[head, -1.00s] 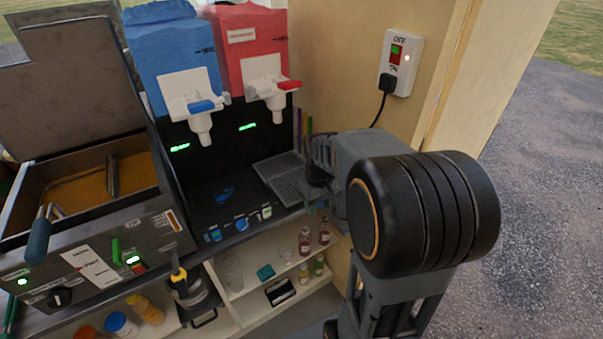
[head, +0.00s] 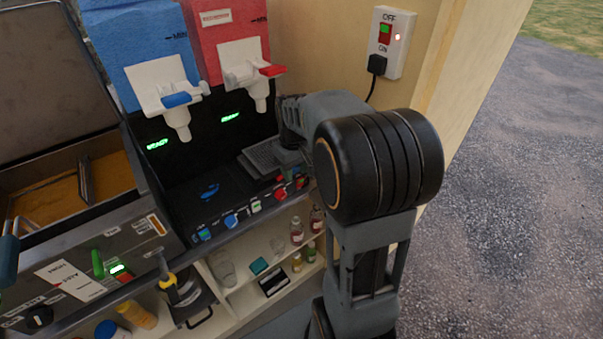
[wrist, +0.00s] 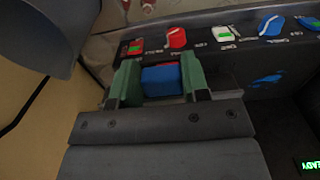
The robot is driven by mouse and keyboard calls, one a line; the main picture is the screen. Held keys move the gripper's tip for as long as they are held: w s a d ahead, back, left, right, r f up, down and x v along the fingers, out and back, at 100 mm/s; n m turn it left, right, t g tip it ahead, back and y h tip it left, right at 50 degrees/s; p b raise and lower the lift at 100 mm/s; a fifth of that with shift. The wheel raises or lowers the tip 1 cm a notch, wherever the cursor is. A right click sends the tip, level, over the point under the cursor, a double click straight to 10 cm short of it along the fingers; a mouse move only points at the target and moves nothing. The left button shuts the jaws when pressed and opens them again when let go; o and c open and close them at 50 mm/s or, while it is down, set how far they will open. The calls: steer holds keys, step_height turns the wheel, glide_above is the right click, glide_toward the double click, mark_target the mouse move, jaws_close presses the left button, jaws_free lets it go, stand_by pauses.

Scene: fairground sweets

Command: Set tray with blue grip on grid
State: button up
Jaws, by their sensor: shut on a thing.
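My gripper (wrist: 159,70) shows in the wrist view with its green fingers closed on the two sides of a blue grip (wrist: 161,82). The tray that belongs to this grip is mostly hidden by my gripper and wrist, so I cannot tell whether it touches the grid. A grey ribbed grid (head: 262,160) shows below the red dispenser, just left of my wrist. My arm covers its right part.
A blue dispenser (head: 140,62) and a red dispenser (head: 225,38) with white taps overhang the dark counter. Knobs and switches line its front edge, including a blue knob (head: 231,220). A wall with a switch box (head: 388,42) stands close on the right. A fryer is at left.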

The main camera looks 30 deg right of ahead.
steer(key=w, duration=0.1)
steer(key=w+f, duration=0.1)
steer(key=w, duration=0.2)
steer(key=shift+a+f, duration=0.15)
steer(key=shift+a, duration=0.1)
steer(key=shift+w+a+f+b, duration=0.15)
steer(key=shift+w+f+b, duration=0.15)
steer(key=shift+w+f, duration=0.8)
steer(key=shift+s+f, duration=0.1)
steer(key=o, duration=1.1)
